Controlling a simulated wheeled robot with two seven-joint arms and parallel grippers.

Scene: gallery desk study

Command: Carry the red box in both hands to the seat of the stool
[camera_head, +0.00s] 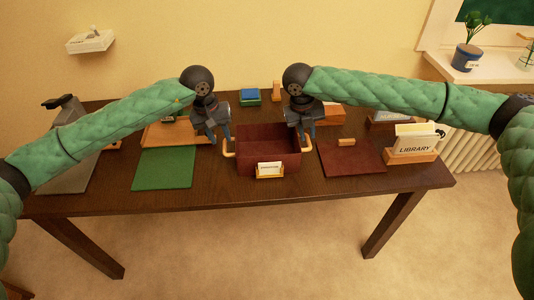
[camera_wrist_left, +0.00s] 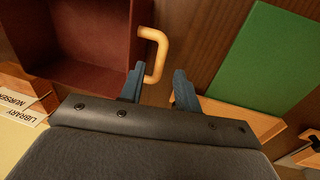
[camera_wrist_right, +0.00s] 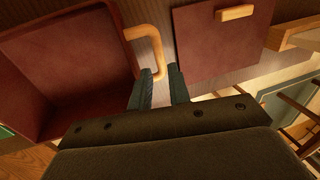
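The red box (camera_head: 268,139) is an open-topped, empty dark red tray on the desk, with a pale handle at each side and a small label in front. My left gripper (camera_head: 222,136) is at its left handle (camera_wrist_left: 157,42). The fingers are apart, with the handle's lower end between them, nearer one finger. My right gripper (camera_head: 300,130) is at the right handle (camera_wrist_right: 150,36). Its fingers are also apart, with the handle's end between their tips. I cannot make out the stool's seat; thin wooden legs (camera_wrist_right: 297,117) show in the right wrist view, but I cannot tell whose they are.
The dark desk (camera_head: 290,192) also holds a green mat (camera_head: 164,168) left of the box and a dark red panel (camera_head: 350,160) right of it. A library card holder (camera_head: 412,155) stands at the right end, small blocks behind. Open carpet (camera_head: 250,255) lies in front.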

